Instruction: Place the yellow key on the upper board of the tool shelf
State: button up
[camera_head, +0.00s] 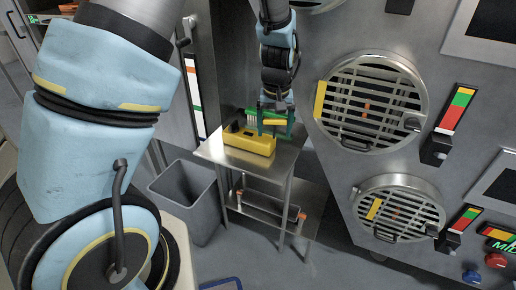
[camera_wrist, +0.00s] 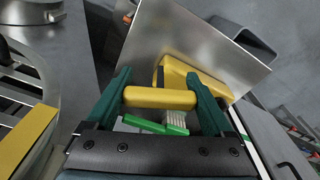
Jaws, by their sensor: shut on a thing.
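The yellow key (camera_head: 274,122) is a short yellow bar held crosswise between the green fingers of my gripper (camera_head: 275,124). In the wrist view the key (camera_wrist: 160,98) spans the gap between both fingers (camera_wrist: 160,97), with my gripper shut on it. The tool shelf is a small metal stand; its upper board (camera_head: 283,163) lies below my gripper. The upper board (camera_wrist: 195,30) also shows in the wrist view. The key appears to be above the board; the exact height is hard to tell.
A yellow box-like tool (camera_head: 250,140) lies on the upper board. A green brush (camera_wrist: 165,125) with pale bristles is close by the box. The lower board holds a dark item (camera_head: 262,208). A grey bin (camera_head: 187,197) stands left; a machine with round grilles (camera_head: 375,100) stands right.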

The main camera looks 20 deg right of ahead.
aim_at(273, 162)
notch_tip(273, 162, down, 10)
jog(key=shift+s+d+r, duration=0.1)
jog(key=shift+r, duration=0.1)
dwell(0.3)
jog(key=shift+f, duration=0.15)
jog(key=o, duration=1.1)
notch_tip(273, 162, up, 12)
jog(key=s, duration=0.1)
jog(key=s+a+r+n, duration=0.1)
jog(key=a+r, duration=0.1)
jog(key=a, duration=0.8)
jog(key=s+a+r+n, duration=0.1)
jog(key=a+r, duration=0.1)
jog(key=a, duration=0.8)
jog(key=s+a+r, duration=0.2)
jog(key=a+r, duration=0.1)
jog(key=a, duration=0.7)
jog(key=shift+a+n, duration=0.2)
jog(key=shift+n, duration=0.2)
